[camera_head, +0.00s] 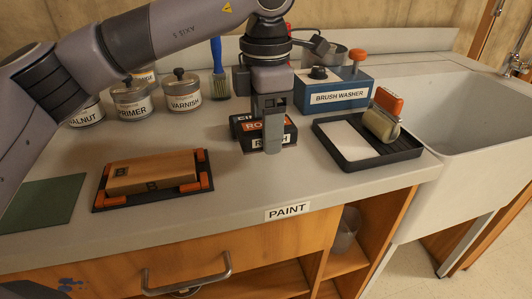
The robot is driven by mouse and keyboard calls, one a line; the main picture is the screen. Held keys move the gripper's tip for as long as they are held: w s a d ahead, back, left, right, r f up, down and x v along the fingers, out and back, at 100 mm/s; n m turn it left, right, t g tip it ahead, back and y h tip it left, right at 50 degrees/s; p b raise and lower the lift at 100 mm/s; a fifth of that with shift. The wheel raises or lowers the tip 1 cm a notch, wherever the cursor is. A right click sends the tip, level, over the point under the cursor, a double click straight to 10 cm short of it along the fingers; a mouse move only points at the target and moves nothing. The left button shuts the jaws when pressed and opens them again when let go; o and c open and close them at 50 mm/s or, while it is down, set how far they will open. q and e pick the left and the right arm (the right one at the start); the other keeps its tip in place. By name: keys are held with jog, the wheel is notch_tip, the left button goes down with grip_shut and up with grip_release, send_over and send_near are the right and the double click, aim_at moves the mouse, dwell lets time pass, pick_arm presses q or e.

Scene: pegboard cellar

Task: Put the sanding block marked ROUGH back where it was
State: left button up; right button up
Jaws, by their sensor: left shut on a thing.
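My left gripper (272,132) reaches down from above at the middle of the counter. It is shut on the sanding block marked ROUGH (252,126), whose orange face shows only the letters "RO" beside the finger. Just below the block is a dark holder front with a white label (287,139), partly covered by the finger; its visible letters fit ROUGH. Behind it a second label starting "FI" (241,119) shows at the left. I cannot tell whether the block rests in the holder or hangs just above it. My right gripper is not in view.
A black tray (408,153) with a roller (381,121) is close on the right; a blue brush washer (340,97) stands behind it. Cans, including VARNISH (183,91), stand back left. A wooden block (150,172) lies in a clamp frame front left. The sink (480,110) is right.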

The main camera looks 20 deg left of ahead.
aim_at(266, 166)
pick_arm(q)
jog(key=shift+f, duration=2.5)
jog(key=shift+b, duration=0.3)
jog(key=shift+f, duration=0.2)
jog(key=o, duration=0.9)
jog(key=shift+o, duration=0.2)
jog(key=shift+r, duration=0.5)
notch_tip(266, 166, up, 12)
jog(key=shift+f+p, duration=0.25)
jog(key=shift+p, duration=0.6)
